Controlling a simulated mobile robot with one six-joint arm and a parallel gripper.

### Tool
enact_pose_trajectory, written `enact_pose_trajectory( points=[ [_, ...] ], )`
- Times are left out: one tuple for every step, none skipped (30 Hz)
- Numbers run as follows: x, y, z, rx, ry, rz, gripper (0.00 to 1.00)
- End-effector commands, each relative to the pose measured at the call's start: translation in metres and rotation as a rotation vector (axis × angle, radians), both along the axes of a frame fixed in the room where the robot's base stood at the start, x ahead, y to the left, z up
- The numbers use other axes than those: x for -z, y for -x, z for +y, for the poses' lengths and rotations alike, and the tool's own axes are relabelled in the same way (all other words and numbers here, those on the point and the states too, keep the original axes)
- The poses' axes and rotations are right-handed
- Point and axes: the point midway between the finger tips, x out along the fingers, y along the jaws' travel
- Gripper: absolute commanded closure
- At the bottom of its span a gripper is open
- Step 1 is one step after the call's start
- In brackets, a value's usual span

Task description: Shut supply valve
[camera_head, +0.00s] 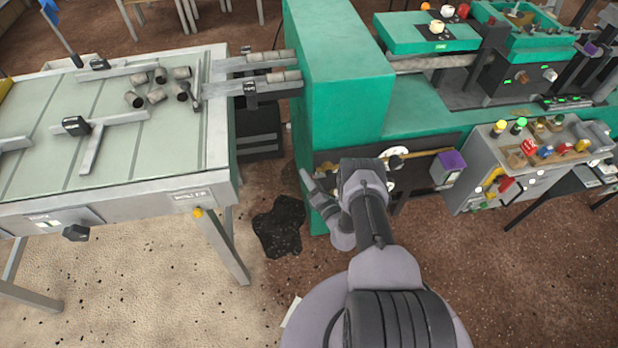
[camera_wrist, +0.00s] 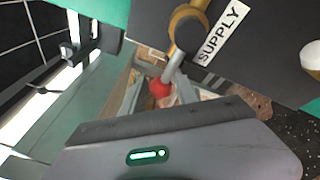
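The supply valve shows in the wrist view as a brass body (camera_wrist: 187,28) beside a white SUPPLY label (camera_wrist: 222,34). A grey metal lever with a red end (camera_wrist: 160,88) slants down from it toward my gripper (camera_wrist: 168,88). The fingers look open, one on each side of the red end, with gaps visible beside it. I cannot tell whether either finger touches the lever. In the head view my gripper (camera_head: 323,190) is low at the front of the green machine, and my arm hides the valve.
The green machine (camera_head: 345,75) stands in front of my arm, with a brass pipe (camera_head: 425,155) low on its front. A grey control box (camera_head: 510,165) is at right. A table (camera_head: 60,165) with several paper plugs (camera_head: 155,96) is at left. A dark spill (camera_head: 280,225) lies on the floor.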

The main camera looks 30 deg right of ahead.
Motion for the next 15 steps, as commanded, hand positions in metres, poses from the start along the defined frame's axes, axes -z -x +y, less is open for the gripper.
enact_pose_trajectory(
  points=[
    [0.0001,0.0001,-0.0001,0.000,0.000,0.000,0.76],
    [0.0001,0.0002,0.0000,0.000,0.000,0.000,0.81],
    [0.0002,0.0002,0.0000,0.000,0.000,0.000,0.89],
    [0.0001,0.0002,-0.0001,0.000,0.000,0.000,0.95],
    [0.0002,0.0003,-0.0001,0.000,0.000,0.000,1.00],
    [0.0001,0.0002,-0.0001,0.000,0.000,0.000,1.00],
    [0.0000,0.0003,-0.0001,0.000,0.000,0.000,1.00],
    [0.0000,0.0002,-0.0001,0.000,0.000,0.000,1.00],
    [0.0000,0.0003,-0.0002,0.001,0.000,-0.001,1.00],
    [-0.0001,0.0002,-0.0003,0.001,0.000,-0.001,1.00],
    [-0.0001,0.0002,-0.0003,0.001,0.000,-0.001,1.00],
    [-0.0001,0.0002,-0.0004,0.001,0.000,-0.001,1.00],
    [-0.0002,0.0002,-0.0005,0.001,0.000,-0.001,1.00],
    [-0.0002,0.0002,-0.0005,0.001,0.001,-0.001,1.00],
    [-0.0003,0.0001,-0.0005,0.001,0.001,-0.001,1.00]
  ],
)
